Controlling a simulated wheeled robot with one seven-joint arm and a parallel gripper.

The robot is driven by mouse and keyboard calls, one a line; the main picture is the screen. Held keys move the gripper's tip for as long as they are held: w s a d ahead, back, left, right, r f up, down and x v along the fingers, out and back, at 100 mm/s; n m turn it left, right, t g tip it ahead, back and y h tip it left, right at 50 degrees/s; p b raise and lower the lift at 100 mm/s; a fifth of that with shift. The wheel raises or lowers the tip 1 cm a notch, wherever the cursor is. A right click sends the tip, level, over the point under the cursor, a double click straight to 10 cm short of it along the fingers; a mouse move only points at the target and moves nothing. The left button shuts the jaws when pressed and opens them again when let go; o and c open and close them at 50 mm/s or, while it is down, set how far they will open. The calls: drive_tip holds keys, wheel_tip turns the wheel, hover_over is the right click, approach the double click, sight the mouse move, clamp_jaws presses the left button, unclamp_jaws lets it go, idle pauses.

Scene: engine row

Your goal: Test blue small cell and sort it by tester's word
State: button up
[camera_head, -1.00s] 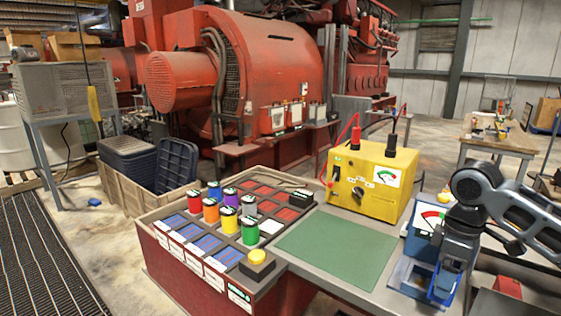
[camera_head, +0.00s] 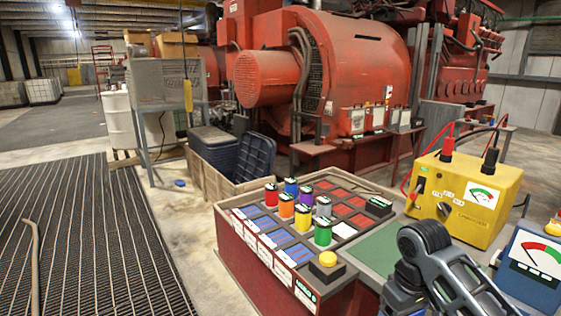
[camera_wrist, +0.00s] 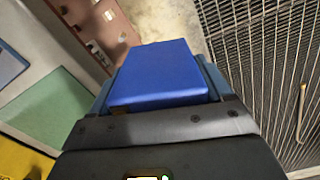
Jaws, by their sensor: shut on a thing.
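My gripper (camera_wrist: 157,82) is shut on a blue block-shaped cell (camera_wrist: 160,72), which fills the middle of the wrist view between the fingers. In the head view only my arm shows at the lower right; the gripper and held cell are out of that frame. A yellow tester (camera_head: 462,198) with a dial, a knob and red and black leads stands at the right. A blue meter box (camera_head: 535,262) with a dial stands at the right edge. A sorting box (camera_head: 235,250) has blue and red compartments, with several coloured round cells standing in the middle.
A yellow button (camera_head: 328,258) on a dark block sits at the sorting box's front corner. A green mat (camera_head: 378,248) lies beside it, partly behind my arm. A wooden crate (camera_head: 215,180) holds an open dark cooler. A small blue object (camera_head: 180,183) lies on the floor. Floor grating (camera_head: 90,240) spreads left.

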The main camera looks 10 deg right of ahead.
drive_tip(key=s+a+f+m, duration=0.1)
drive_tip(key=s+a+f, duration=0.4)
drive_tip(key=a+f, duration=0.6)
drive_tip(key=shift+s+a+m, duration=0.2)
drive_tip(key=shift+a+m, duration=0.1)
drive_tip(key=shift+a, duration=0.25)
